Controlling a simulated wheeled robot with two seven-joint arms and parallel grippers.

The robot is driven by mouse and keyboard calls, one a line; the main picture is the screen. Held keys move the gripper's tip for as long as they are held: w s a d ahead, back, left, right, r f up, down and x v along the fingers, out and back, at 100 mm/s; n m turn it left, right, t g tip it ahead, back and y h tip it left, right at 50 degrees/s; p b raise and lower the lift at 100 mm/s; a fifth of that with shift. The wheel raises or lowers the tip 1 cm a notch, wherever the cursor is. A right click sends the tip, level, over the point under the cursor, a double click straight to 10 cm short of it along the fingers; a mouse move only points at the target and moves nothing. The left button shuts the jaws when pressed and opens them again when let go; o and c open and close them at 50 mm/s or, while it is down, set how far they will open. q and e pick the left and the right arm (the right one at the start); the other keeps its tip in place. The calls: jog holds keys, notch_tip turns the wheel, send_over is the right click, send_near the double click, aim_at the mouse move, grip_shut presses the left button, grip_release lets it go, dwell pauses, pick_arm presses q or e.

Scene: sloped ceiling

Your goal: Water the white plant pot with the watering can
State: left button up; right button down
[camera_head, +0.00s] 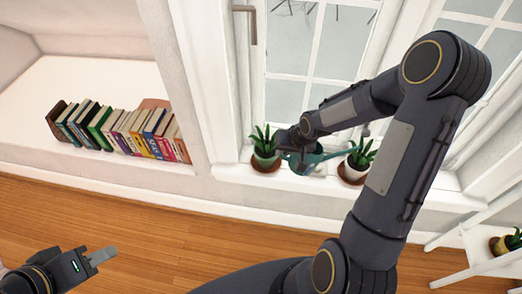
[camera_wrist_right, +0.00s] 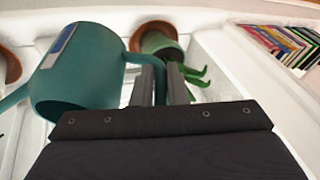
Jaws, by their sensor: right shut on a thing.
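The teal watering can (camera_head: 305,161) is at the window sill, between two potted plants. My right gripper (camera_head: 296,143) is shut on its handle; the wrist view shows the handle (camera_wrist_right: 158,62) between the fingers and the can body (camera_wrist_right: 85,68) to the left. The spout points right in the head view, toward the white plant pot (camera_head: 351,171). That pot holds a spiky green plant and stands on a terracotta saucer. I cannot tell whether the can touches the sill. My left gripper (camera_head: 101,256) is low at the left, away from everything; its finger gap is unclear.
A green plant pot (camera_head: 264,156) stands left of the can; it also shows close behind the fingers in the wrist view (camera_wrist_right: 160,43). The window is behind the sill. Several books (camera_head: 125,130) stand in the left alcove. Another plant sits on a white stand (camera_head: 485,258) at right.

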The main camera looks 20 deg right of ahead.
jog(key=shift+d+f+n+g+h+b, duration=0.2)
jog(key=shift+f+h+b, duration=0.55)
jog(key=shift+b, duration=1.35)
jog(key=shift+d+f+n+g+h+b, duration=0.1)
jog(key=shift+f+n+g+h+b, duration=0.2)
jog(key=shift+h+b, duration=1.25)
jog(key=shift+a+f+y+b, duration=0.1)
jog(key=shift+y+b, duration=0.4)
jog(key=shift+y, duration=0.1)
